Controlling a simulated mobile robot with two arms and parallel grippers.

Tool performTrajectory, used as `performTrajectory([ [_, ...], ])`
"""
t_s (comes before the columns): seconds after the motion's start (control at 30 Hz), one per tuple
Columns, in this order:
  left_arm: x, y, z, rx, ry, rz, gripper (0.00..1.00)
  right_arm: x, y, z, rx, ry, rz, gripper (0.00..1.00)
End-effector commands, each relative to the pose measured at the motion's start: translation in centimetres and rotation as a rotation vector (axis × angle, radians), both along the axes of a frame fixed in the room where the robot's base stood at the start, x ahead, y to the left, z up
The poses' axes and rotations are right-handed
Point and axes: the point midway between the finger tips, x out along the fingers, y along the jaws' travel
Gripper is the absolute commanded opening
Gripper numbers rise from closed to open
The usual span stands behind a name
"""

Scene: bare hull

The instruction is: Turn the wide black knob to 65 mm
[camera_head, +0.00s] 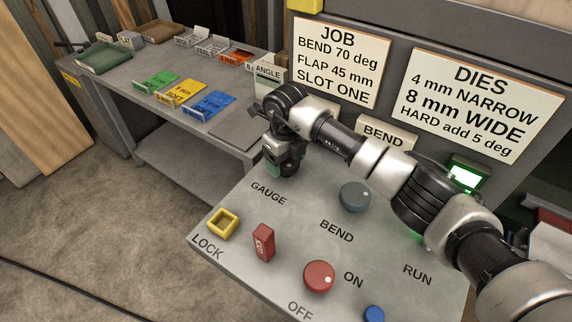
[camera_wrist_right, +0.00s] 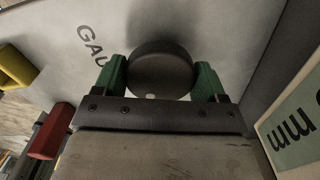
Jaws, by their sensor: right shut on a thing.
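The wide black knob (camera_wrist_right: 160,70) shows in the right wrist view, beside the GAUGE lettering on the grey panel. A small pale dot sits on its rim, on the side toward the gripper's palm. The green fingers of my right gripper (camera_wrist_right: 160,82) stand on either side of the knob and are shut on it. In the head view my right gripper (camera_head: 283,168) points down at the panel's upper left, above the GAUGE label. The knob is hidden there behind the gripper. My left gripper is in neither view.
The panel also carries a grey-green BEND knob (camera_head: 355,197), a red ON/OFF knob (camera_head: 319,276), a blue button (camera_head: 374,314), a red lock tag (camera_head: 263,242) and a yellow square (camera_head: 223,223). A lit green display (camera_head: 465,178) and sign boards stand behind. A side table (camera_head: 140,85) holds coloured trays.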

Motion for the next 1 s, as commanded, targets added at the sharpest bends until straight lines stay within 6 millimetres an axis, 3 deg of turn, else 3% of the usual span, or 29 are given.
performTrajectory([
  [0.03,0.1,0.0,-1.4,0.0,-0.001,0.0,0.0,0.2,-0.1,-0.5,-0.001,-0.008,0.042,0.48],
  [0.4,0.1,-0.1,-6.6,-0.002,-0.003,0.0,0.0,0.2,-0.1,-0.5,0.0,-0.006,0.393,0.48],
  [1.0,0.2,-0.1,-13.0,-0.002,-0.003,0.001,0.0,0.1,0.0,-0.2,0.001,-0.007,0.962,0.48],
])
